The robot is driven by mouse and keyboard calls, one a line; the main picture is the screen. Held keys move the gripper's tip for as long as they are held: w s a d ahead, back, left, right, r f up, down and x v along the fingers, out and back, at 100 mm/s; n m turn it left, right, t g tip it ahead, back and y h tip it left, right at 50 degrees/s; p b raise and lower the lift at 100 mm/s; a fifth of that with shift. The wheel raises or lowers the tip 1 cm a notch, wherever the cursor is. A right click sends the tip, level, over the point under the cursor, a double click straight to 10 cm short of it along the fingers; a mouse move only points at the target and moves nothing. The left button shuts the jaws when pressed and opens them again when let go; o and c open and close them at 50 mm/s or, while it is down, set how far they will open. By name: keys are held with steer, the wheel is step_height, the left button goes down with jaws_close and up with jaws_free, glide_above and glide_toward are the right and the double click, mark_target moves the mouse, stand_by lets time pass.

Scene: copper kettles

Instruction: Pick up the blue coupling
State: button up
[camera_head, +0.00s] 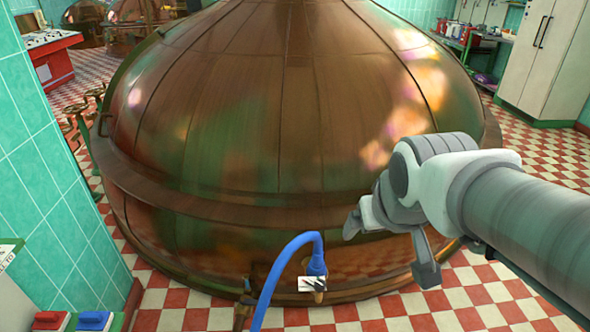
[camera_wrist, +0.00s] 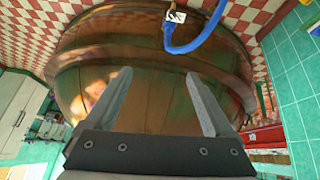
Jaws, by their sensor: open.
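The blue coupling (camera_head: 317,264) is at the end of a blue hose (camera_head: 283,262), low at the front of a large copper kettle (camera_head: 270,120). A small white tag with dark marks sits just below it and covers part of it. In the wrist view, which looks upside down, the blue coupling (camera_wrist: 169,28) is at the top, beyond my fingertips. My gripper (camera_head: 388,250) is open and empty, to the right of the coupling and apart from it. Its two fingers also show spread in the wrist view (camera_wrist: 158,74).
The kettle's curved body fills the middle, close to my gripper. A teal tiled wall (camera_head: 40,170) stands at the left. A white cabinet (camera_head: 560,60) and a bench with red items (camera_head: 470,35) stand at the back right. Red and white checkered floor (camera_head: 480,300) is clear at the front right.

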mark_target(319, 261)
steer(key=w+d+f+n+t+b, duration=0.3)
steer(key=w+f+b, duration=0.3)
steer(key=w+f, duration=1.5)
steer(key=w+a+f+m+t+y+b, duration=0.1)
steer(key=w+f+t+y+b, duration=0.2)
steer(key=f, duration=1.1)
steer(key=a+f+t+y+b, duration=0.15)
steer(key=f+b, duration=0.25)
steer(key=f, duration=1.1)
steer(key=shift+t+h, duration=0.25)
steer(key=shift+h, duration=0.2)
steer(key=b+x, duration=0.1)
steer(key=x, duration=0.2)
steer(key=b+x, duration=0.1)
steer(key=x, duration=0.7)
steer(key=shift+w+d+b, duration=0.3)
steer(key=shift+d+b, duration=0.05)
steer(key=shift+b, duration=0.05)
steer(key=shift+r+b+x, duration=0.1)
steer(key=shift+b+x, duration=0.4)
steer(key=shift+x, duration=1)
steer(key=shift+r+b+x, duration=0.15)
steer(key=shift+b+x, duration=0.3)
steer(key=shift+x, duration=1.05)
steer(key=shift+w, duration=0.1)
